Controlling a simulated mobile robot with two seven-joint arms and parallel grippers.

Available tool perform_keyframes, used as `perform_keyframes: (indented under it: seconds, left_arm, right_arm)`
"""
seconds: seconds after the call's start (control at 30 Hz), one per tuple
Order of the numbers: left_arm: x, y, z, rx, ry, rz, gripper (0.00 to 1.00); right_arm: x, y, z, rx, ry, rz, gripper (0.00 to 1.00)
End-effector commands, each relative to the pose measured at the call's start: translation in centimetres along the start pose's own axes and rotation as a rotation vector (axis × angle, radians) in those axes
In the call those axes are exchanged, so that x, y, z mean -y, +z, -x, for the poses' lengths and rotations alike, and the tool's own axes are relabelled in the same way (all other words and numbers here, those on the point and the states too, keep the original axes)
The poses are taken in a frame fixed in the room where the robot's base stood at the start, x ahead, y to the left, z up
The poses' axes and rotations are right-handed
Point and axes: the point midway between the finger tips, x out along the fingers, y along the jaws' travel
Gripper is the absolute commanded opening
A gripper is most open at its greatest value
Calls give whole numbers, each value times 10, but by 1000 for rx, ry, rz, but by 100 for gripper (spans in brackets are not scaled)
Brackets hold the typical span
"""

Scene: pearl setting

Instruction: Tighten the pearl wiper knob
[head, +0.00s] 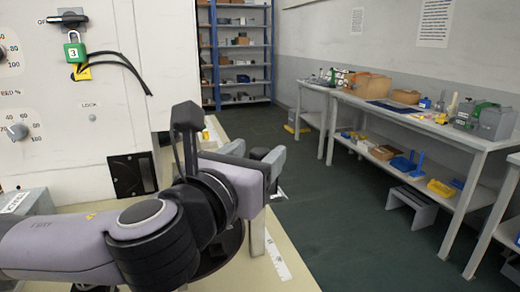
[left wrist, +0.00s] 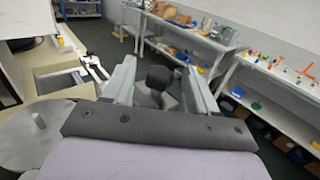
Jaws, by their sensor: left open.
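A dark round-topped knob on a grey base (left wrist: 158,78), which looks like the wiper knob, shows in the left wrist view. It lies between the two spread fingers of my left gripper (left wrist: 160,66), with visible gaps on both sides. I cannot tell from this view how far it is from the fingertips. In the head view my left gripper (head: 273,160) reaches past the machine's corner over the pale bench edge, and the knob is hidden there. My right gripper is in neither view.
A white machine panel (head: 100,110) with dials and a green padlock (head: 74,48) stands close at left. The bench (head: 290,255) has a pale edge strip. A silver tool (left wrist: 92,66) lies left of my fingers. A worktable (head: 430,125) with parts stands right, across open green floor (head: 350,225).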

Motion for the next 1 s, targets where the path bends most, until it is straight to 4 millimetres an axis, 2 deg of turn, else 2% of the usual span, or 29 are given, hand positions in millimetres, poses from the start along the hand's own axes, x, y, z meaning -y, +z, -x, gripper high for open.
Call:
perform_keyframes:
  seconds: [0.2, 0.53, 0.57, 0.7, 1.0]
  left_arm:
    - [0, 0, -18, 0, 1, 1, 58]
    - [0, 0, -20, 1, -1, 1, 58]
    - [0, 0, -20, 1, -1, 1, 51]
    - [0, 0, -20, 0, -1, 1, 6]
    - [-1, 1, -20, -1, -17, 1, 7]
  right_arm:
    - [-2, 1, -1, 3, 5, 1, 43]
    - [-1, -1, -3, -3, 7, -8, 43]
    - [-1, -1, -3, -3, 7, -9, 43]
    - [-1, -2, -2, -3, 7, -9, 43]
    - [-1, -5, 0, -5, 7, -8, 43]
